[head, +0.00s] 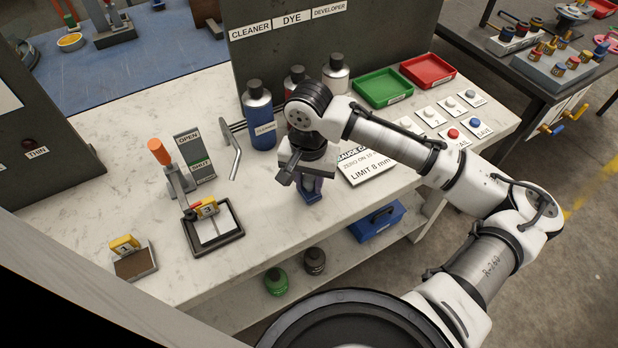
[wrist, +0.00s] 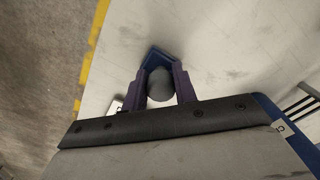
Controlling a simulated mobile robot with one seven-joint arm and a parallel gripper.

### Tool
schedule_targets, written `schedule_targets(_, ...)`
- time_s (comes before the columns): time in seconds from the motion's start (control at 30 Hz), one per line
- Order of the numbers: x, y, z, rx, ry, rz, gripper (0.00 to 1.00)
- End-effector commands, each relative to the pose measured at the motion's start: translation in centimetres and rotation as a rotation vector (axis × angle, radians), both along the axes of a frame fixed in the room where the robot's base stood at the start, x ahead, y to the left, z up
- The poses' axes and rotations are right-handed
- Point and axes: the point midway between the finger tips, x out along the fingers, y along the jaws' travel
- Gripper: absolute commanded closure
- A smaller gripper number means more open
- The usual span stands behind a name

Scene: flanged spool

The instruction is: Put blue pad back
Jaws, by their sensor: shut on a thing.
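My gripper (head: 309,190) points down over the right-middle part of the white bench. In the wrist view, my gripper (wrist: 162,88) has its two dark purple fingers closed on either side of a rounded grey knob. The blue pad (wrist: 156,56) shows as a blue piece around and beyond this knob, between the fingertips. Most of the pad is hidden by the knob and fingers. In the head view the held piece is hard to separate from the fingers. I cannot tell whether it touches the bench.
A blue cleaner bottle (head: 258,116) stands just behind-left of my gripper. A black-rimmed tray tagged 3 (head: 228,240), a block tagged 1 (head: 135,264) and an orange-handled lever (head: 164,158) stand left. A limit card (head: 365,168) lies right. Bench between tray and gripper is clear.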

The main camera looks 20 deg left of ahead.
Motion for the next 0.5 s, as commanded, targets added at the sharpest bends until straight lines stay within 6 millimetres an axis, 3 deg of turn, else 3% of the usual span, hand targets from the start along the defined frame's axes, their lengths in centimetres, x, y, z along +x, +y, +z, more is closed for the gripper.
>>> schedule_targets(0.27, 0.0, 0.0, -0.32, 0.0, 0.001, 0.0, 0.93)
schedule_targets(0.3, 0.01, -0.01, -0.36, 0.0, 0.001, -0.001, 0.71)
schedule_targets(0.47, 0.02, -0.02, -0.28, -0.001, 0.0, -0.001, 0.5)
schedule_targets(0.5, 0.02, -0.02, -0.28, -0.001, 0.0, -0.001, 0.5)
